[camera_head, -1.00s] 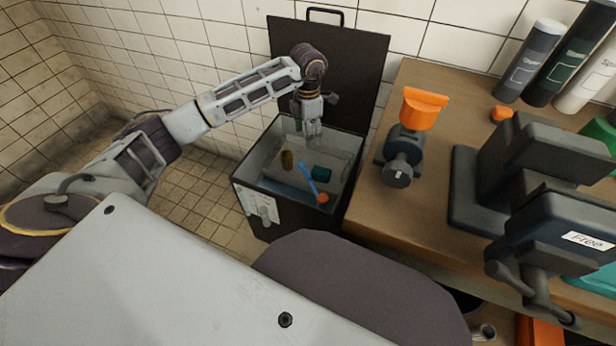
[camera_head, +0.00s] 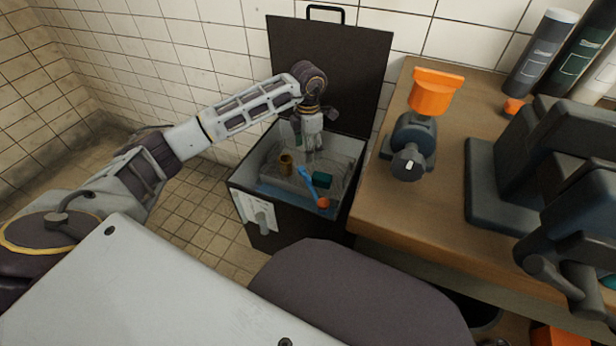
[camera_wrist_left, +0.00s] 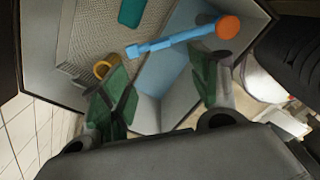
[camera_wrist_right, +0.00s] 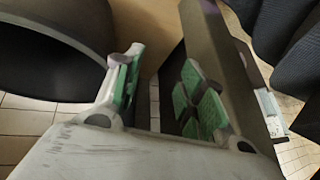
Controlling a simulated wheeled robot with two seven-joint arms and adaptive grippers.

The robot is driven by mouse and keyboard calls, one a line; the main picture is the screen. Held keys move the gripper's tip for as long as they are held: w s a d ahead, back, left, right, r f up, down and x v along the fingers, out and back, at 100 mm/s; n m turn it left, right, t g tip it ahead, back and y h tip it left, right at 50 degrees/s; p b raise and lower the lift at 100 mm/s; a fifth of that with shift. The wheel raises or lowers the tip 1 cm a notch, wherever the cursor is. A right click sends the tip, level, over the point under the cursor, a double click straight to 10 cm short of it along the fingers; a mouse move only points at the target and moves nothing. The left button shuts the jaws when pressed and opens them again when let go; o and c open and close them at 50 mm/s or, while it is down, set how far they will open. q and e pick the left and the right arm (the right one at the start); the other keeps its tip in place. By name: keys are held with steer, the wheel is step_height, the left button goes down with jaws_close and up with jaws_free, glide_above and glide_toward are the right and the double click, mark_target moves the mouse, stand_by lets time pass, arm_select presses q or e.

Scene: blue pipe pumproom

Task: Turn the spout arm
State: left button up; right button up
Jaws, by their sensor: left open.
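The blue spout arm (camera_head: 311,183) with an orange knob (camera_head: 323,203) on its end lies inside the open dark tub (camera_head: 241,193). In the left wrist view the spout arm (camera_wrist_left: 170,42) runs across the upper middle, its orange knob (camera_wrist_left: 228,27) at the right. My left gripper (camera_head: 312,152) points down over the tub, behind the spout arm. Its green-padded fingers are spread and empty, and the spout arm shows beyond them. I cannot tell how near they are. My right gripper (camera_wrist_right: 160,90) has its fingers apart with nothing between them; it is not seen in the head view.
A brass cup (camera_head: 286,164) and a teal block (camera_head: 322,179) sit in the tub. The raised dark lid (camera_head: 345,75) stands behind. To the right a wooden bench (camera_head: 395,225) holds a grey device with an orange top (camera_head: 436,92) and a dark vise-like machine (camera_head: 560,140).

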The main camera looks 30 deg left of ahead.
mark_target(308, 177)
arm_select(q)
steer(key=shift+f, duration=0.15)
arm_select(e)
steer(key=shift+f, duration=0.1)
arm_select(q)
step_height(308, 177, down, 12)
steer(key=b, duration=0.4)
steer(key=shift+f+b, duration=0.4)
steer(key=shift+f, duration=0.4)
arm_select(e)
step_height(308, 177, down, 6)
steer(key=a+t, duration=0.1)
steer(key=shift+w+a+f+m+y, duration=0.2)
steer(key=shift+f+m+y, duration=0.1)
steer(key=shift+y, duration=0.1)
arm_select(q)
jaws_close()
